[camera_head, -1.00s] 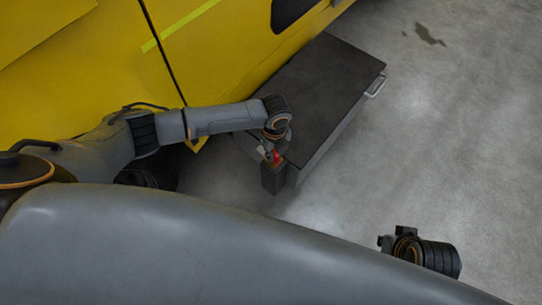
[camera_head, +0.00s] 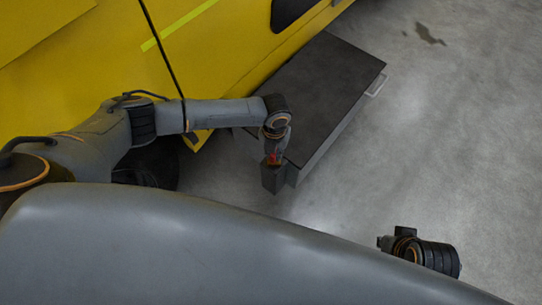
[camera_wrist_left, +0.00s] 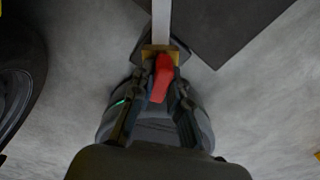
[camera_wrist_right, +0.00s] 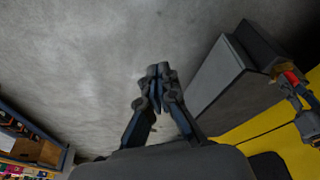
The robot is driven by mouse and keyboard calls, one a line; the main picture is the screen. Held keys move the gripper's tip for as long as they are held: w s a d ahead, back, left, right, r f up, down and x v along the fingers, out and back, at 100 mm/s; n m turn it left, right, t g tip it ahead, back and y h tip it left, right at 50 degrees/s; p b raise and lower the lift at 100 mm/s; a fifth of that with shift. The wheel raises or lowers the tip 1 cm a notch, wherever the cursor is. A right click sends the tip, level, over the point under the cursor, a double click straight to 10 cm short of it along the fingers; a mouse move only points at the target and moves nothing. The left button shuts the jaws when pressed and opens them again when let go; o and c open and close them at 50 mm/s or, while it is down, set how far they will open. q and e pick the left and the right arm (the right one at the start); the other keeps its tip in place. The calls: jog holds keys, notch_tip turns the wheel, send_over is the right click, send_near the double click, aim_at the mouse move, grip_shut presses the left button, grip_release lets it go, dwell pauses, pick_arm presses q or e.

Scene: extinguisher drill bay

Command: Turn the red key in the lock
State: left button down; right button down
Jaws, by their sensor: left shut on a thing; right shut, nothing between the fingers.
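The red key (camera_head: 273,159) sits at the top of a dark lock box (camera_head: 272,181) beside the low dark platform. In the left wrist view the red key (camera_wrist_left: 161,82) points toward me from a brass-coloured lock face (camera_wrist_left: 150,50). My left gripper (camera_wrist_left: 166,76) is shut on the key, one finger on each side; it partly hides it. The right wrist view also shows the key (camera_wrist_right: 291,78) with my left gripper at it. My right gripper (camera_wrist_right: 158,72) is shut and empty, apart from the lock, over the floor; the head view shows it (camera_head: 384,243) low at right.
The dark platform (camera_head: 318,90) with a pale handle (camera_head: 376,86) lies behind the lock box, against a yellow vehicle (camera_head: 220,50). A wheel shows at the left edge of the left wrist view (camera_wrist_left: 20,80). The grey floor (camera_head: 440,150) at right is clear.

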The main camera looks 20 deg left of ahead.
pick_arm(q)
jog(key=m, duration=0.3)
jog(key=shift+m, duration=1.2)
pick_arm(e)
jog(key=shift+v, duration=1.2)
pick_arm(q)
jog(key=shift+m+b, duration=0.3)
jog(key=shift+m, duration=0.3)
jog(key=c, duration=1.2)
grip_release()
pick_arm(e)
jog(key=shift+f, duration=0.1)
jog(key=shift+d, duration=0.1)
pick_arm(q)
jog(key=shift+r, duration=0.1)
pick_arm(e)
jog(key=shift+w, duration=0.1)
pick_arm(q)
notch_tip(320, 180, up, 12)
jog(key=shift+f, duration=0.1)
